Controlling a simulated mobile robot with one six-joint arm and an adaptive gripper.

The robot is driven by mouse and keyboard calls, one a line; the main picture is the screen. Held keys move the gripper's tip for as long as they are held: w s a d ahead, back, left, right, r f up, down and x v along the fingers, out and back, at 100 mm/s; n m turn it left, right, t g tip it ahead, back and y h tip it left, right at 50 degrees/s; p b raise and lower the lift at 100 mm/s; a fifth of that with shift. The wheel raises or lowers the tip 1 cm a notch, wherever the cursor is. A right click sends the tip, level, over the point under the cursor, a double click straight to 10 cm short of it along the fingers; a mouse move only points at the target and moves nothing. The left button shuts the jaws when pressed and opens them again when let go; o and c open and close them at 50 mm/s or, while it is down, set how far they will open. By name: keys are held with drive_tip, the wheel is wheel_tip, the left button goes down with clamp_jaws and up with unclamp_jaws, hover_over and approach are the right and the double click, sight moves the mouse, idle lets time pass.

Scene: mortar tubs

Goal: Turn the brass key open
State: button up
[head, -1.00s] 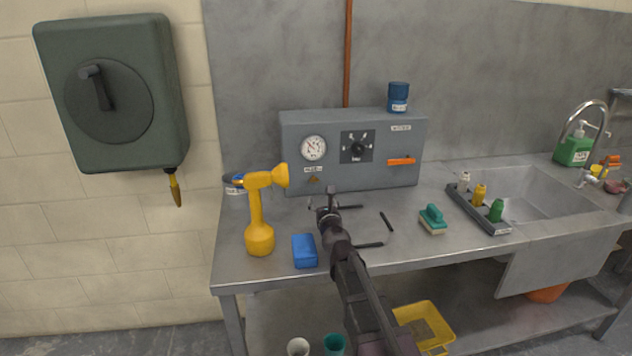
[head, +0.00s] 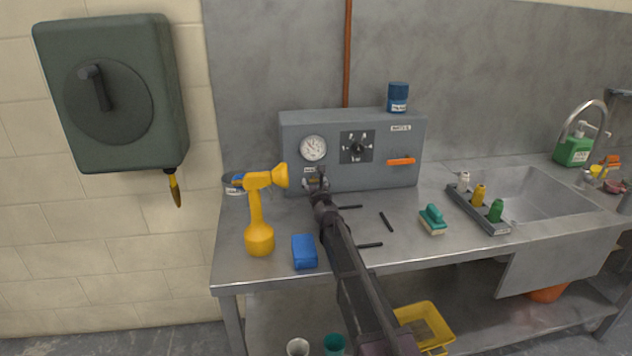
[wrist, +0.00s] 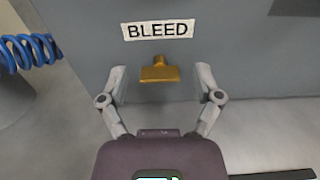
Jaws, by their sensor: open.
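The brass key (wrist: 160,74) is on the grey panel (wrist: 240,60), under a white label reading BLEED (wrist: 157,30) in the wrist view. The wide face of the key lies level. My gripper (wrist: 160,84) is open, with one finger on each side of the key and a gap showing on both sides. In the head view my gripper (head: 316,180) is at the lower left of the panel front, and it hides the key there.
A yellow bottle-like tool (head: 257,215) stands just left of my arm. A blue block (head: 304,251) lies on the bench near the front edge. Above are a gauge (head: 313,148), a dark dial (head: 357,147) and an orange handle (head: 401,161). Several dark rods lie right of my arm.

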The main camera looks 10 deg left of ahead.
drive_tip(key=shift+w+a, duration=0.15)
drive_tip(key=shift+w, duration=0.3)
